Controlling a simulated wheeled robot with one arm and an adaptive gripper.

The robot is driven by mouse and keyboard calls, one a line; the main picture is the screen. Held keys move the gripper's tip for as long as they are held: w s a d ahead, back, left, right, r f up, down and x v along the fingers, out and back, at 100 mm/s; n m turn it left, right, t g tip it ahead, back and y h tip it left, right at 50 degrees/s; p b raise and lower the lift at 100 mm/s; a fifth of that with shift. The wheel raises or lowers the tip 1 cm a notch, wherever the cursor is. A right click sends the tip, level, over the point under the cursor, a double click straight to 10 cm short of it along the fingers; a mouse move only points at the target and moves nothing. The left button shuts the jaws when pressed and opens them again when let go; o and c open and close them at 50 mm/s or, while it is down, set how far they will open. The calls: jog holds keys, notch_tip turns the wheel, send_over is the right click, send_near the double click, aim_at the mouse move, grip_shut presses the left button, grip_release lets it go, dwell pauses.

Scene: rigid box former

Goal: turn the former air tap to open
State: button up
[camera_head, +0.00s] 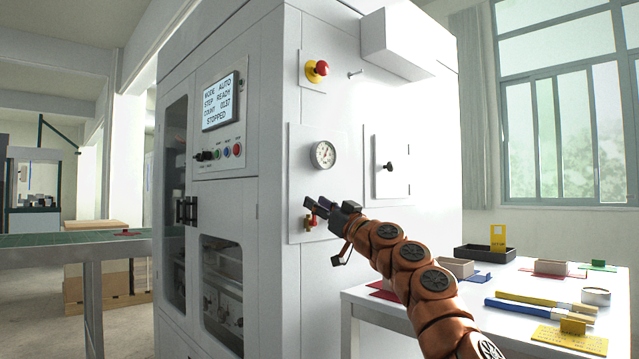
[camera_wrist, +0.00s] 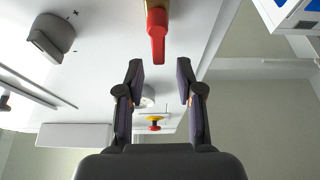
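The air tap (camera_head: 309,222) has a red lever and sits low on the side panel of the white former, below the round gauge (camera_head: 323,154). In the wrist view its red lever (camera_wrist: 157,32) points toward my gripper from a brass body at the top edge. My gripper (camera_head: 318,207) is beside the tap and partly overlaps it in the head view. In the wrist view my gripper (camera_wrist: 160,70) has its two fingers apart with nothing between them. The lever's end lies just beyond the fingertips, roughly centred; no contact shows.
A red emergency knob on yellow (camera_head: 317,70) is above the gauge. A small hatch with a black knob (camera_head: 388,166) is right of it. The screen (camera_head: 220,101) reads STOPPED. A white table (camera_head: 400,305) with trays and tools stands at right, near my arm.

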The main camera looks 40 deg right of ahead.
jog(key=shift+r, duration=1.25)
jog(key=shift+w+d+r, duration=0.1)
jog(key=shift+r, duration=0.5)
jog(key=shift+a+r, duration=0.15)
jog(key=shift+r, duration=0.6)
jog(key=shift+a+r, duration=0.15)
jog(key=shift+r, duration=0.6)
jog(key=shift+d+r, duration=0.15)
jog(key=shift+r, duration=0.1)
jog(key=shift+r, duration=0.15)
